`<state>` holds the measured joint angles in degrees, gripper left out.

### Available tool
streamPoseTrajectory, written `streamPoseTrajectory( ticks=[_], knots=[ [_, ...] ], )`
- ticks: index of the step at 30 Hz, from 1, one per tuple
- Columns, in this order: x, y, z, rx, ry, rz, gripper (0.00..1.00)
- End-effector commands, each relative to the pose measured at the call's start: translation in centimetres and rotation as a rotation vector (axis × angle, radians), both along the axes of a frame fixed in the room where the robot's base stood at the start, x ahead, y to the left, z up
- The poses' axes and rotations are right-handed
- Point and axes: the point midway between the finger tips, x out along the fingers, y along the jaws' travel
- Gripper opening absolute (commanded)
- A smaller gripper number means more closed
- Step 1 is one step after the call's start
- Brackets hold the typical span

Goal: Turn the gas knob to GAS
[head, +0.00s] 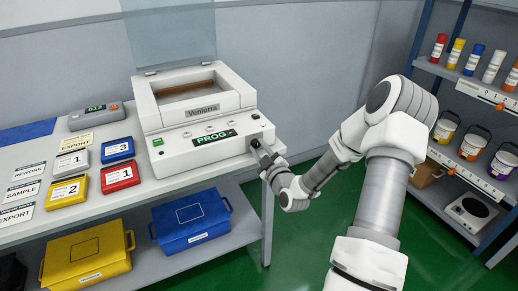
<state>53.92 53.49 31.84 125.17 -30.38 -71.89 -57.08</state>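A white machine (208,150) marked "Ventorra" stands on the bench with its clear lid raised. Its green-lit display (214,138) reads "PROG". A small dark round part (255,116) shows at the right end of its front, but I cannot tell if it is the gas knob. My gripper (257,147) is at the lower right of the machine's front, its dark fingertips close to or touching the panel. The gripper covers that spot, so any knob there and its setting are hidden. The fingers are too small to tell whether they are open or shut.
On the bench left of the machine lie grey, blue, yellow and red cases (67,191), label cards and a small grey device (96,115). Yellow and blue bins (191,222) sit on the shelf below. A rack (466,92) with bottles and buckets stands right. Green floor lies between.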

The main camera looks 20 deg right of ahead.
Motion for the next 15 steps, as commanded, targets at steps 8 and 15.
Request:
streamPoseTrajectory(
  ticks=[8, 15],
  knots=[
    [-0.02, 0.00, -0.01, 0.000, 0.000, 0.000, 0.00],
    [-0.03, 0.01, -0.04, 0.029, 0.001, 0.000, 0.00]
  ],
)
